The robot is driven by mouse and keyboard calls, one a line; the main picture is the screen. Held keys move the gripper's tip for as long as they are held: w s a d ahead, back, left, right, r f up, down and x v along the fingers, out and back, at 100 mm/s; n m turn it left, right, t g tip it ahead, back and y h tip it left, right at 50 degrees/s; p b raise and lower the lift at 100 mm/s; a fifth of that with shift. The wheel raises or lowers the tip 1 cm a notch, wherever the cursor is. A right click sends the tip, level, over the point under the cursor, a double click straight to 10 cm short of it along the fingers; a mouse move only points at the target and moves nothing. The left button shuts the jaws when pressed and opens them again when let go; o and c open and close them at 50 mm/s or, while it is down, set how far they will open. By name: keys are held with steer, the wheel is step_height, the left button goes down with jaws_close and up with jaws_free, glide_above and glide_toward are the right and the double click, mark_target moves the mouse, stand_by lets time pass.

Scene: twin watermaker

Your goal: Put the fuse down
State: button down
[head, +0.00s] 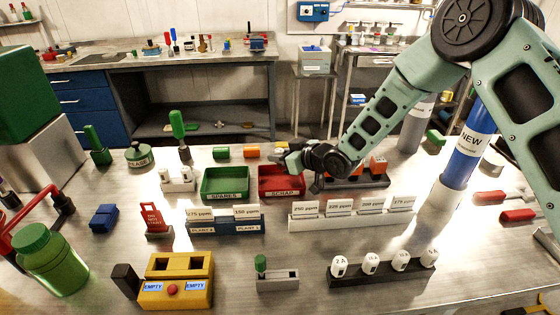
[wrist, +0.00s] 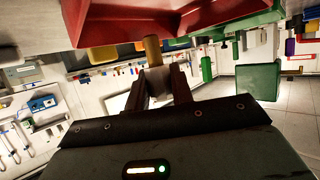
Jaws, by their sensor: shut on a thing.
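My gripper (head: 284,158) is above the back edge of the red SCRAP tray (head: 282,195) in the head view, with its fingers pointing left. In the wrist view my gripper (wrist: 157,80) is shut on the fuse (wrist: 152,48), a small cylinder with a tan end sticking out past the fingertips. The fuse's middle is partly hidden between the fingers, and I cannot make it out clearly in the head view. The red tray (wrist: 185,22) fills the top of the wrist view, close to the fuse; I cannot tell whether they touch.
The green SPARES tray (head: 225,197) stands left of the red tray. A dark rack with orange pieces (head: 378,164) is at right. A labelled card rack (head: 352,219), a white-knob rack (head: 385,275) and a yellow EMPTY box (head: 176,298) stand nearer. Bare bench lies between them.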

steer(key=shift+f, duration=1.15)
steer(key=shift+f, duration=0.1)
steer(key=c, duration=1.2)
jaws_free()
steer(key=shift+r, duration=0.2)
steer(key=b+v, duration=0.1)
steer(key=v, duration=0.6)
steer(key=shift+s+d, duration=0.15)
steer(key=shift+r, duration=0.1)
